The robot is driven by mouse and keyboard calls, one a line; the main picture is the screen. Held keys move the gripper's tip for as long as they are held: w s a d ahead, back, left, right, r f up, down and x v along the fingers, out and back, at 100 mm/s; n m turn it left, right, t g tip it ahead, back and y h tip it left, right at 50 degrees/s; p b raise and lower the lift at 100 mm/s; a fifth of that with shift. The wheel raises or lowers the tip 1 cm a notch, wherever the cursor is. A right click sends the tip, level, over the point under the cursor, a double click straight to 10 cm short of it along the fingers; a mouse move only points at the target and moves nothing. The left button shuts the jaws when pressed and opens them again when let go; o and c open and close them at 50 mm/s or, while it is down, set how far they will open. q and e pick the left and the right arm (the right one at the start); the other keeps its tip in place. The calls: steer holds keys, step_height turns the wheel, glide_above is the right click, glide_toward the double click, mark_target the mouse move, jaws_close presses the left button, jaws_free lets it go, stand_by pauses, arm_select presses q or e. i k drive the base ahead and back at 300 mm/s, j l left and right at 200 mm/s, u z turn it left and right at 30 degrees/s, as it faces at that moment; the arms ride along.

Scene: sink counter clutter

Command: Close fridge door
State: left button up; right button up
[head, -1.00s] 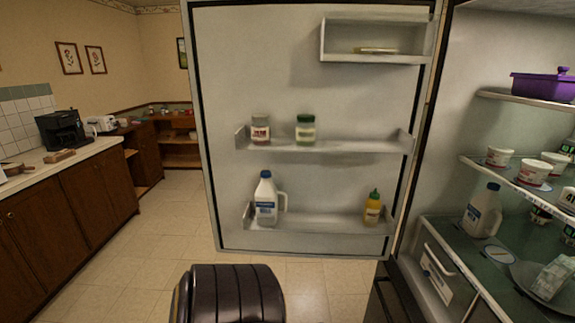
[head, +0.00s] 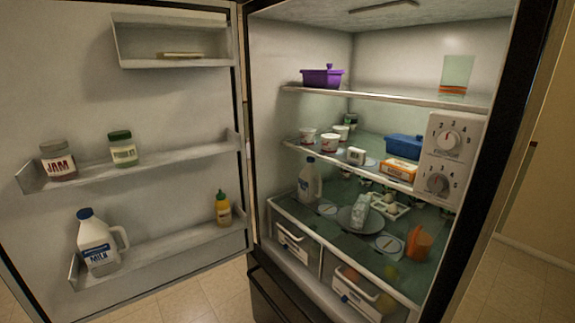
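The fridge door (head: 150,95) stands wide open on the left in the head view, hinged next to the left side of the fridge (head: 400,40). Its inner face is toward me. Its shelves hold a jam jar (head: 58,160), a green-lidded jar (head: 122,149), a milk jug (head: 97,243) and a yellow bottle (head: 222,209). The door's outer left edge is mostly cut off by the picture edge. Neither of my grippers is in view.
Drawers (head: 298,247) sit below. Tiled floor (head: 212,298) shows under the door.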

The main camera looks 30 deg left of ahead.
mark_target(80, 73)
steer(key=k+j+z, duration=0.1)
steer(key=k+j, duration=0.15)
steer(key=j, duration=0.35)
steer(key=k+j+z, duration=0.1)
steer(key=k+j, duration=0.2)
steer(key=j, duration=0.3)
steer(key=k+j+z, duration=0.1)
steer(key=k+j, duration=0.2)
steer(key=j, duration=0.3)
steer(key=k+j+z, duration=0.15)
steer(key=k+j, duration=0.15)
steer(key=j, duration=0.25)
steer(key=k+j+z, duration=0.1)
steer(key=k+j, duration=0.25)
steer(key=j, duration=0.15)
steer(key=k+j+z, duration=0.1)
steer(key=k+j, duration=0.25)
steer(key=k+j+z, duration=0.1)
steer(key=j, duration=0.3)
steer(key=k+j+z, duration=0.1)
steer(key=j, duration=0.35)
steer(key=k+j, duration=0.2)
steer(key=j, duration=0.2)
steer(key=i+j+z, duration=0.1)
steer(key=j+z, duration=0.2)
steer(key=j, duration=0.95)
steer(key=i+j, duration=0.1)
steer(key=j, duration=0.2)
steer(key=i+j, duration=0.1)
steer(key=j, duration=0.15)
